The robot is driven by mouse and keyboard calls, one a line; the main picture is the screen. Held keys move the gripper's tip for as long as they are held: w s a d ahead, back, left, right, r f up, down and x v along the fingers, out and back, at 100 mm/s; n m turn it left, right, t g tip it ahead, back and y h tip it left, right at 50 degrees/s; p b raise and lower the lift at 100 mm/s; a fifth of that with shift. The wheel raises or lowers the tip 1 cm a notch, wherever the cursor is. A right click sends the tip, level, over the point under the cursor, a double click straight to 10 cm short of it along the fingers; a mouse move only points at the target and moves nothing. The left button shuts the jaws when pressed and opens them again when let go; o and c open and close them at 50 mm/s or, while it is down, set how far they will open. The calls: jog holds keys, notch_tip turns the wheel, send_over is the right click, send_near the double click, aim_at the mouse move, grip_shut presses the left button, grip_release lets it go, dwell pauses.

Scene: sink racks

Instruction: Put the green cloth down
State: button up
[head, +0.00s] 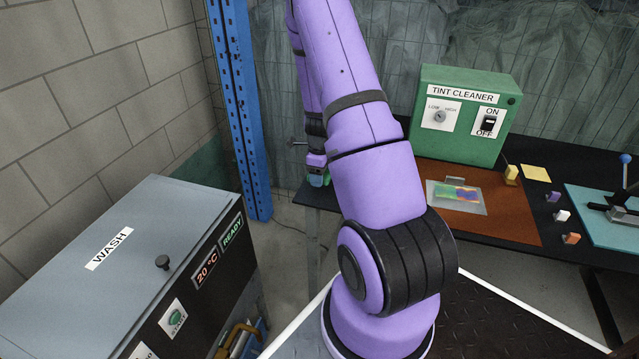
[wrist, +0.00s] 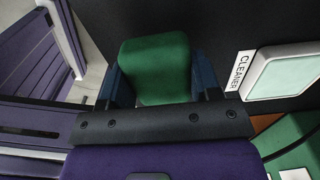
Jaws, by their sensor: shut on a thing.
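The green cloth (wrist: 155,70) is a folded, rounded dark green block in the wrist view. It sits between the two blue fingers of my gripper (wrist: 160,88), which is shut on it. Dark tabletop lies beyond and around the cloth in that view; I cannot tell whether the cloth touches it. In the head view my gripper (head: 318,178) is small, behind my arm, near the left end of the black table (head: 390,195). Only a sliver of green shows there, and my arm hides much of that table end.
A pale pad (wrist: 285,72) lies beside a CLEANER label (wrist: 240,70), right of the cloth. The green TINT CLEANER box (head: 465,115) stands at the table's back. A clear tray (head: 477,205) lies on a brown mat. A grey WASH machine (head: 140,250) is at left, a blue post (head: 245,120) behind.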

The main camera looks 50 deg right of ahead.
jog(key=shift+f, duration=1.8)
jog(key=o, duration=1)
jog(key=shift+f, duration=0.1)
jog(key=shift+c, duration=0.2)
